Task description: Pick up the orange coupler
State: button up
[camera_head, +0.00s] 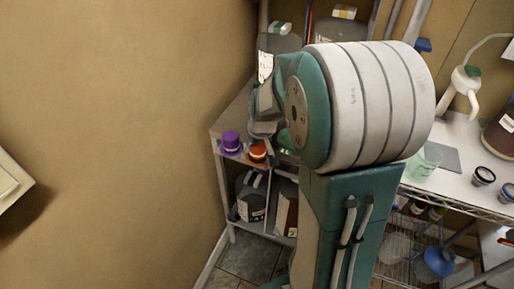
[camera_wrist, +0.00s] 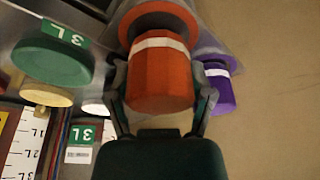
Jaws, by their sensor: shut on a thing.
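The orange coupler (camera_wrist: 160,78) is a short orange piece with a white band and a wider flange. In the wrist view it sits between the two fingers of my gripper (camera_wrist: 160,105), which is shut on it. In the head view the orange coupler (camera_head: 258,152) shows at the shelf's front corner, partly beside my arm. My gripper (camera_head: 265,130) is mostly hidden there by my arm. I cannot tell whether the coupler still touches the shelf.
A purple coupler (camera_head: 231,142) stands just left of the orange one on the grey shelf (camera_head: 217,129). It also shows in the wrist view (camera_wrist: 217,90). A green lid (camera_wrist: 55,62) marked 3L is at the left. A white counter (camera_head: 470,150) with bottles and a beaker (camera_head: 423,163) is at the right.

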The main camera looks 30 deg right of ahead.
jog(key=s+d+r, duration=0.3)
jog(key=s+r, duration=0.9)
jog(key=s, duration=0.1)
jog(key=shift+s+d, duration=0.15)
jog(key=shift+d, duration=0.1)
